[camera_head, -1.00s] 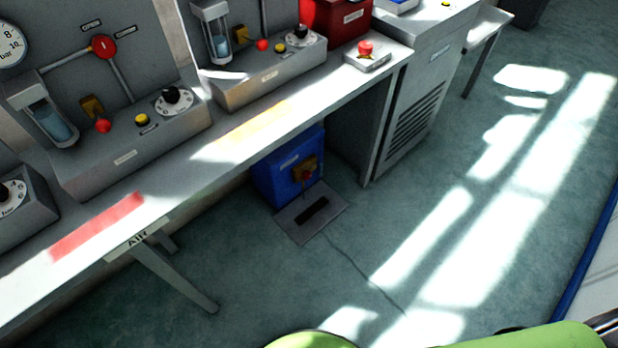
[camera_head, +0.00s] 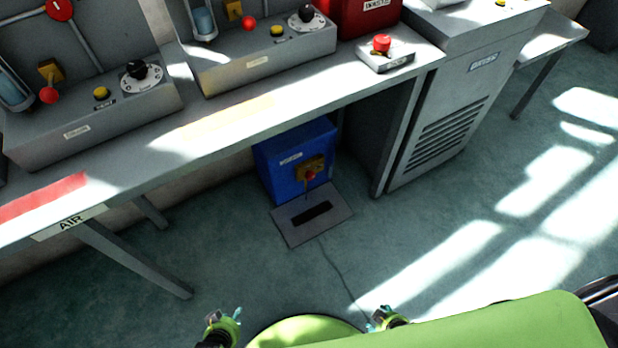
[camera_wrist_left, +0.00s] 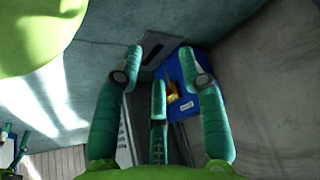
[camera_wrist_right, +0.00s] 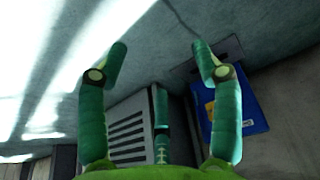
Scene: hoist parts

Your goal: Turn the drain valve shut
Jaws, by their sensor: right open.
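A blue box (camera_head: 295,162) stands on the floor under the bench. A brass-yellow fitting with a small red handle (camera_head: 310,175), which looks like the drain valve, is on its front. The box (camera_wrist_left: 180,69) and the valve (camera_wrist_left: 171,91) also show beyond the fingers in the left wrist view. In the right wrist view the box (camera_wrist_right: 250,108) is partly hidden behind a finger. My left gripper (camera_head: 224,322) is low in the head view, apart from the box, with fingers spread and empty. My right gripper (camera_head: 384,316) is also low, open and empty.
A grey floor plate with a dark slot (camera_head: 332,222) lies in front of the box. The bench top (camera_head: 130,165) overhangs the box, with a bench leg (camera_head: 135,260) to the left. A vented grey cabinet (camera_head: 450,125) stands to the right.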

